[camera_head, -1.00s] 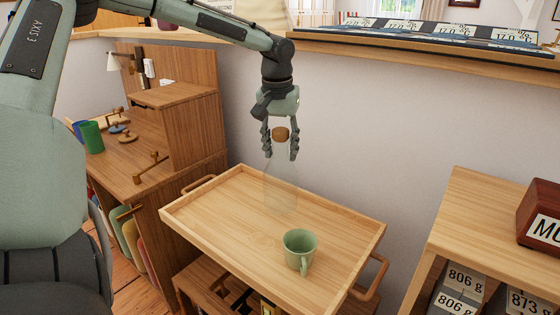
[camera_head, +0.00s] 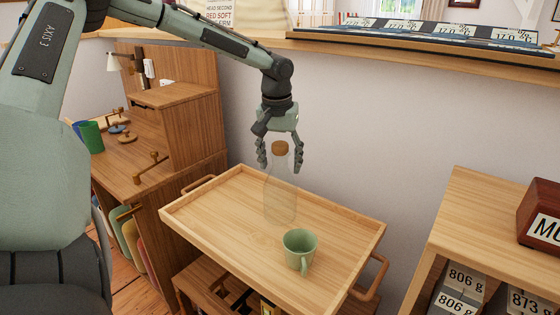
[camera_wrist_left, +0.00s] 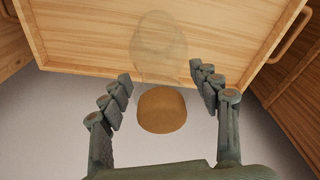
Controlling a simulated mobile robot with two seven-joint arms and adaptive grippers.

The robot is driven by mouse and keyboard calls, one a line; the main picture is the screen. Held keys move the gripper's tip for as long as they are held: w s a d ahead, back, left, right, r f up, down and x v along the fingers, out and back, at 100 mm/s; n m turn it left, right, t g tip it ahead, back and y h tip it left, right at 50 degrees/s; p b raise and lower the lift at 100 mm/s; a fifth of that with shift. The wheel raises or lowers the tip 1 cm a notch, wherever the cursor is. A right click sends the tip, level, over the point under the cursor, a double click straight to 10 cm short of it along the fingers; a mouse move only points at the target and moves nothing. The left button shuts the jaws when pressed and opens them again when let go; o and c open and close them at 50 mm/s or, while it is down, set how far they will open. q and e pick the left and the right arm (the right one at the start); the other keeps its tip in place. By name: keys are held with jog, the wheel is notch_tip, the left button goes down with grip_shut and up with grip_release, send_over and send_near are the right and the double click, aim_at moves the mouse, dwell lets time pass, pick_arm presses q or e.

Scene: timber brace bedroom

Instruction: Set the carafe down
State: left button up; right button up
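The carafe is a clear glass bottle (camera_head: 280,197) with a round brown stopper (camera_head: 280,148). It stands upright on the light wooden tray (camera_head: 215,229), behind the green mug (camera_head: 299,250). My left gripper (camera_head: 281,168) points down around the carafe's top, its fingers spread with a gap on either side. In the left wrist view, the stopper (camera_wrist_left: 162,110) sits between the open fingers (camera_wrist_left: 160,82), touching neither, and the faint glass body (camera_wrist_left: 158,47) lies beyond it over the tray (camera_wrist_left: 90,40). My right gripper is out of view.
A wooden desk (camera_head: 125,160) with a green cup (camera_head: 92,137) stands at the left. A wooden shelf unit (camera_head: 480,210) with labelled boxes stands at the right. The tray has raised rims and a handle (camera_head: 371,279) at its right end; its left part is clear.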

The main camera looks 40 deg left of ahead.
pick_arm(q)
jog(key=r, duration=0.3)
jog(key=s+r, duration=0.1)
jog(key=r, duration=0.3)
jog(key=d+r+p, duration=0.1)
jog(key=r, duration=0.3)
jog(key=shift+s+r, duration=0.2)
jog(key=shift+r, duration=0.25)
jog(key=shift+s+r, duration=0.1)
jog(key=shift+r, duration=0.05)
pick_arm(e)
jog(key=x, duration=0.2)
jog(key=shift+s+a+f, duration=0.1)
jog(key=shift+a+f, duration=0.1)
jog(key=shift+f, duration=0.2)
